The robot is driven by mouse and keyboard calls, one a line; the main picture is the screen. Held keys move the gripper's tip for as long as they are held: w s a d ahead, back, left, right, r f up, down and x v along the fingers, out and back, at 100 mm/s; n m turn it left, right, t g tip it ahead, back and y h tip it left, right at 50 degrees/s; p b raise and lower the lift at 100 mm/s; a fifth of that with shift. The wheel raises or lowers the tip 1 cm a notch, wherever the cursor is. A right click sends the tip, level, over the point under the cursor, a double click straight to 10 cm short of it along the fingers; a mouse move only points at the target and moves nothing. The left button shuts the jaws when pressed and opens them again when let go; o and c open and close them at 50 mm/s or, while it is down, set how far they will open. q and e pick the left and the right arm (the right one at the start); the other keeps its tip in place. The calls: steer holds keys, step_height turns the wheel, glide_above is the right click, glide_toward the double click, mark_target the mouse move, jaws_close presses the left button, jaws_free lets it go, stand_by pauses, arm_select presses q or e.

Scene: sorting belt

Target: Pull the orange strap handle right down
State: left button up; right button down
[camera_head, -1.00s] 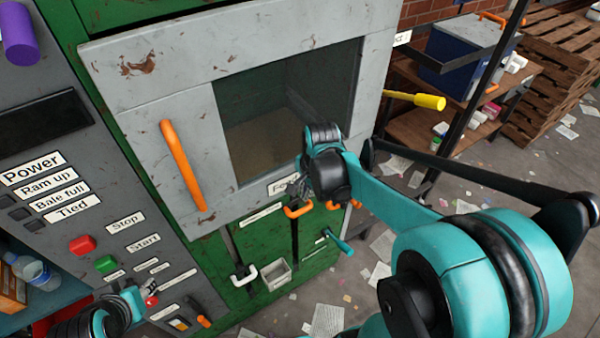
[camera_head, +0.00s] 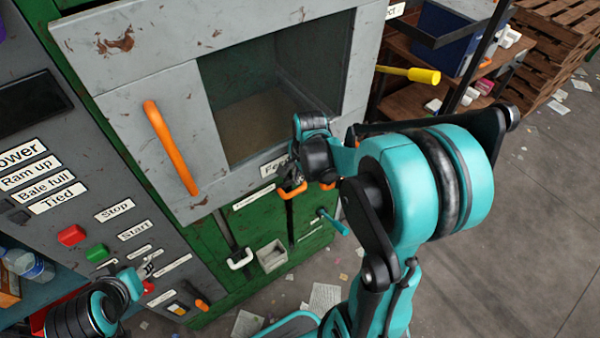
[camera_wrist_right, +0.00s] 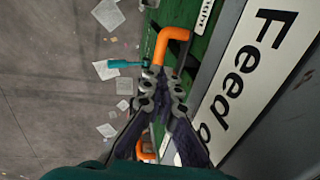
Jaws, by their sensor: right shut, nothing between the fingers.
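Two orange strap handles show below the feed opening on the green machine front in the head view: a left one (camera_head: 293,191) and a right one (camera_head: 328,186), partly hidden behind my right arm. My right gripper (camera_head: 291,174) is shut and empty, just above the left handle. In the right wrist view, the shut fingertips (camera_wrist_right: 163,75) are close to one bent orange handle (camera_wrist_right: 172,36); I cannot tell whether they touch. Another orange handle (camera_wrist_right: 146,152) shows partly behind the fingers. My left gripper (camera_head: 146,269) is near the control panel; its jaws are too small to judge.
The grey feed door has a large orange handle (camera_head: 171,147). A white-handled lever (camera_head: 240,260), a small grey box (camera_head: 271,256) and a teal crank (camera_head: 332,221) are below. A yellow lever (camera_head: 410,74) sticks out right. Papers litter the floor; open floor lies right.

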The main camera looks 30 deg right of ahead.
mark_target(296, 191)
arm_select(q)
step_height(296, 191, down, 2)
steer(key=shift+f+b, duration=0.15)
steer(key=shift+b, duration=0.8)
arm_select(e)
steer(key=f, duration=0.4)
steer(key=w+f, duration=0.1)
steer(key=f, duration=0.2)
steer(key=shift+w, duration=0.1)
arm_select(q)
steer(key=shift+f, duration=0.1)
arm_select(e)
steer(key=shift+f, duration=0.1)
